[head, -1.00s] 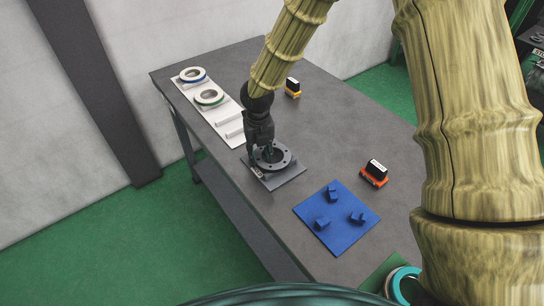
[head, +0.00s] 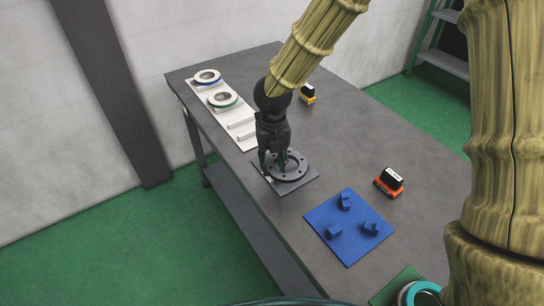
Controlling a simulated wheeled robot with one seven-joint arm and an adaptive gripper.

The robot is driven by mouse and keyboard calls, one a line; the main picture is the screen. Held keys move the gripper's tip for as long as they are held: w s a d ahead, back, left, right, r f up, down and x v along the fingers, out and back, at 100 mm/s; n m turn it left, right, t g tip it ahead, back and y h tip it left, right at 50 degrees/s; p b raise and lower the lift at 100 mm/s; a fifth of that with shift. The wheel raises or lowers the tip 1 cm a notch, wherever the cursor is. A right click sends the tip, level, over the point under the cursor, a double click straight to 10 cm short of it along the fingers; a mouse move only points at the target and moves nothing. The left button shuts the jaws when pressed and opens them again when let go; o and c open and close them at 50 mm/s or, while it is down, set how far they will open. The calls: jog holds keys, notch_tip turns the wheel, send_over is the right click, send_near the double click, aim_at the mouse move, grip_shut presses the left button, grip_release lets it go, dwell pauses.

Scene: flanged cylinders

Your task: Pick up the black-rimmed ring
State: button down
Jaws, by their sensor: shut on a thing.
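The black-rimmed ring (head: 298,172) is a dark, flat flange with small holes around it. It is at or just above a grey square plate (head: 312,185) near the table's left edge; I cannot tell whether they touch. My gripper (head: 274,160) points down at the ring's left side and is shut on it. The fingers and wrist hide part of the ring.
A white rack (head: 246,142) behind holds a blue-rimmed ring (head: 208,83) and a green-rimmed ring (head: 212,102). A blue mat with blocks (head: 348,245) lies in front. Orange (head: 389,188) and yellow (head: 308,100) items stand to the right. A teal-rimmed ring (head: 404,296) shows at the bottom.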

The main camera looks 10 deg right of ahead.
jog(key=s+a+r+b, duration=0.1)
jog(key=s+a+b, duration=0.1)
jog(key=s, duration=0.8)
jog(key=shift+s, duration=0.25)
